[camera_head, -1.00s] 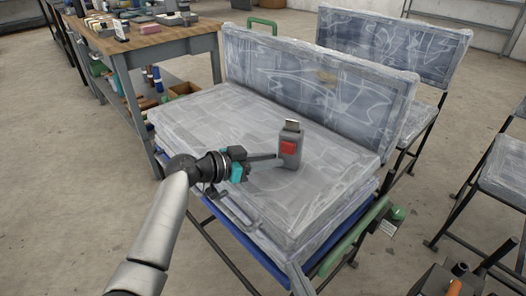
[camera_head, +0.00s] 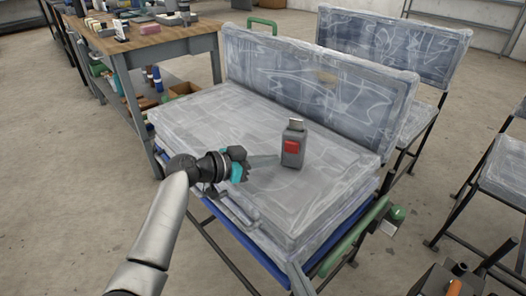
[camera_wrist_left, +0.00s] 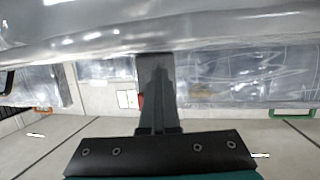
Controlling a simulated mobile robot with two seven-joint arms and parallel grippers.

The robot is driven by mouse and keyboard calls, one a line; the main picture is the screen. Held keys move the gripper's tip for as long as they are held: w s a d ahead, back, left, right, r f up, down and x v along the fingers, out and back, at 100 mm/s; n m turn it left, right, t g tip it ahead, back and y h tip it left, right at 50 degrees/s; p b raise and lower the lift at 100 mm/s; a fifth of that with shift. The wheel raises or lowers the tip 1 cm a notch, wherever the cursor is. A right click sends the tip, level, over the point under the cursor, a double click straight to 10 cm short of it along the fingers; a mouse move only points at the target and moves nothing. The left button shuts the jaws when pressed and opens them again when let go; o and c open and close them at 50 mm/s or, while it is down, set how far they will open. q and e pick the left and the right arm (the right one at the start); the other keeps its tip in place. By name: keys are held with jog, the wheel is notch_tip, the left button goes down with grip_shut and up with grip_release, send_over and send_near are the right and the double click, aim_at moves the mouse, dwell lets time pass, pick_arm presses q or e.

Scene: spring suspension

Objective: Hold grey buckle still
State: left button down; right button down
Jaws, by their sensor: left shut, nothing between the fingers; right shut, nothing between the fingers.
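The grey buckle (camera_head: 293,146) with a red button stands upright on the plastic-wrapped seat cushion (camera_head: 215,115). My left gripper (camera_head: 274,160) reaches in from the left, just beside the buckle's left side. Its fingers are shut with nothing between them. I cannot tell whether the fingertips touch the buckle. In the left wrist view, my shut fingers (camera_wrist_left: 160,90) cover most of the middle, and a sliver of red (camera_wrist_left: 141,100) shows beside them. I do not make out my right gripper in these views.
The wrapped backrest (camera_head: 315,75) rises behind the buckle. A green bar (camera_head: 352,238) runs along the seat's right side. A workbench (camera_head: 150,40) with many items stands at the back left. More wrapped seats (camera_head: 505,165) stand at right.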

pick_arm(q)
grip_release()
dwell(0.7)
